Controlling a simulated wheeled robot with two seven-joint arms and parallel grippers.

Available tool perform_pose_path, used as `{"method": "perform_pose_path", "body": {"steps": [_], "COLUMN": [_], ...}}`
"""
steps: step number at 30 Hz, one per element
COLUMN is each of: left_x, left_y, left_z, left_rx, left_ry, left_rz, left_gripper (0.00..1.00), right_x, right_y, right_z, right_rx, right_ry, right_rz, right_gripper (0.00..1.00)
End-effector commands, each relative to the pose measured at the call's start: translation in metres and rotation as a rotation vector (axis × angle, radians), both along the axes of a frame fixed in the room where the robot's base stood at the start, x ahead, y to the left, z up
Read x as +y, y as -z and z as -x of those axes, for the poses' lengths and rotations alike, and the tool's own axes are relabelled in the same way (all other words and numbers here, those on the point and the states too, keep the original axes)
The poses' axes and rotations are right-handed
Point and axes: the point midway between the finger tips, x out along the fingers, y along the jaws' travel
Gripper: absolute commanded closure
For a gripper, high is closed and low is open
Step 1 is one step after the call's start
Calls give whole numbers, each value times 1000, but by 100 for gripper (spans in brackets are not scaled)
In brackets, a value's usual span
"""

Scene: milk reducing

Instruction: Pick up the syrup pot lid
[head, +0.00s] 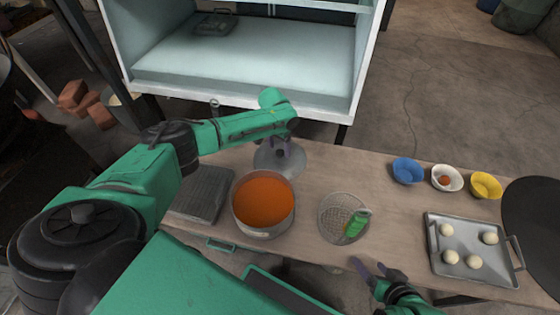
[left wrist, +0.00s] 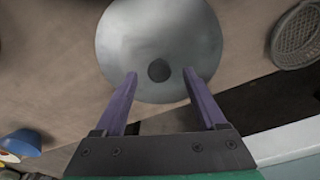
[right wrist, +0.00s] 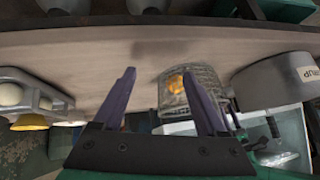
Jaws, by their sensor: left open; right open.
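The syrup pot lid (head: 268,163) is a round grey metal disc lying on the table just behind the pot. My left gripper (head: 282,149) is over it, pointing down, open and empty. In the left wrist view the lid (left wrist: 160,30) fills the top centre, and its dark knob (left wrist: 159,70) shows between the tips of the open left gripper (left wrist: 160,77); I cannot tell the height gap. The syrup pot (head: 263,203) stands uncovered, full of orange liquid. My right gripper (head: 372,267) is open and empty near the table's front edge; its fingers also show in the right wrist view (right wrist: 160,78).
A mesh strainer (head: 336,220) with a green item (head: 357,223) stands right of the pot. A tray (head: 488,273) of pale balls and blue (head: 408,170), white and yellow bowls are further right. A grey slab (head: 200,194) lies left. A white cabinet (head: 240,60) stands behind.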

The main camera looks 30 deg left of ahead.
Motion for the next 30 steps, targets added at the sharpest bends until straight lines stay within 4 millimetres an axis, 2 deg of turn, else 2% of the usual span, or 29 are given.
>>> {"method": "perform_pose_path", "body": {"steps": [1, 3, 11, 17, 30], "left_x": [-1, -1, -1, -1, -1], "left_y": [10, 14, 14, 14, 8], "left_z": [-1, -1, -2, -2, -2], "left_rx": [0, 1, 0, 0, 0], "left_ry": [1, 0, 1, 1, 1], "left_rz": [1, 1, 1, 1, 1], "left_gripper": [27, 27, 27, 100, 100], "right_x": [7, 14, 18, 17, 13], "right_y": [9, 10, 8, 8, 4], "right_z": [-1, -4, -5, -5, -4], "right_rx": [-30, -67, -92, -91, -67], "right_ry": [-1, 2, 5, 5, 3], "right_rz": [-25, -52, -70, -70, -51], "right_gripper": [26, 26, 26, 26, 26]}}
